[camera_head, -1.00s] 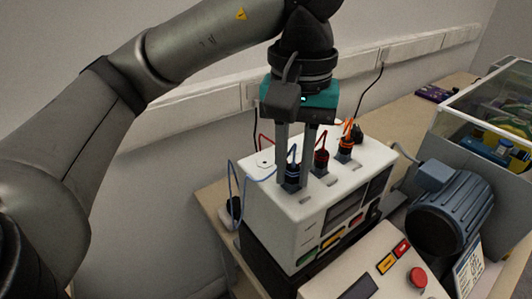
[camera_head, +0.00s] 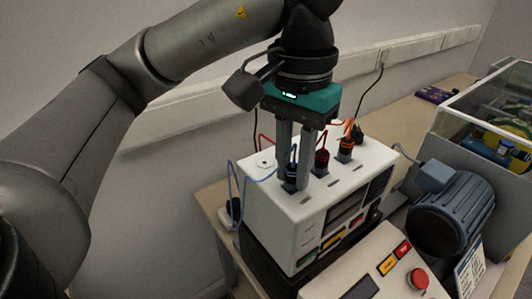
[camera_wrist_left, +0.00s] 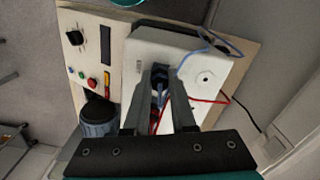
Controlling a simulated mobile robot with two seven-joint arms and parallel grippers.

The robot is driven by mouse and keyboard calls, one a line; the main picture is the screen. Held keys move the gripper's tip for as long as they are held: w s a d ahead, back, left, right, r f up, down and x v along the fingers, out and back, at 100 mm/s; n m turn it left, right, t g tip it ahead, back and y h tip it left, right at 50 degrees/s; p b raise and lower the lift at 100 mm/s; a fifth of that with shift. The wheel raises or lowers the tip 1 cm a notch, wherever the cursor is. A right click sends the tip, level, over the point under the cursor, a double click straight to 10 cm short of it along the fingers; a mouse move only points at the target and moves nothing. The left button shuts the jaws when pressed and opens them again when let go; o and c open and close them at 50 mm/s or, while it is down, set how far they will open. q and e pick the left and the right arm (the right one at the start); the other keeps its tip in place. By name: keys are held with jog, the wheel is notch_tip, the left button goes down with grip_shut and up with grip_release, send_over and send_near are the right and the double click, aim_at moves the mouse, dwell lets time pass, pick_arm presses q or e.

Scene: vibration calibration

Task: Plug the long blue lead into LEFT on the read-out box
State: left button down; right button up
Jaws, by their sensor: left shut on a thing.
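The white read-out box (camera_head: 285,215) stands on the bench with a row of plugs along its top. My left gripper (camera_head: 292,182) points down, shut on the blue lead's plug (camera_head: 291,170) at the box's left top socket. The fingers partly hide the plug, so how deep it sits cannot be told. The blue lead (camera_head: 250,177) arches left and down past the box's side. In the left wrist view the blue lead (camera_wrist_left: 192,54) runs from between the fingers (camera_wrist_left: 160,82) across the box top (camera_wrist_left: 140,50). My right gripper is not in view.
A red plug (camera_head: 321,162) and an orange plug (camera_head: 345,149) stand right of the blue one, close to my fingers. A control panel with a red button (camera_head: 418,279), a blue motor (camera_head: 450,215) and a clear-topped case (camera_head: 490,110) are at the right.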

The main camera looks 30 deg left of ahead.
aim_at(294, 167)
pick_arm(q)
jog(key=shift+m, duration=1.4)
jog(key=c, duration=0.7)
grip_release()
jog(key=shift+o, duration=0.2)
jog(key=shift+r, duration=0.15)
jog(key=shift+r+p, duration=2.2)
jog(key=shift+r, duration=0.2)
notch_tip(294, 167, up, 15)
jog(key=p, duration=0.5)
jog(key=shift+r, duration=0.1)
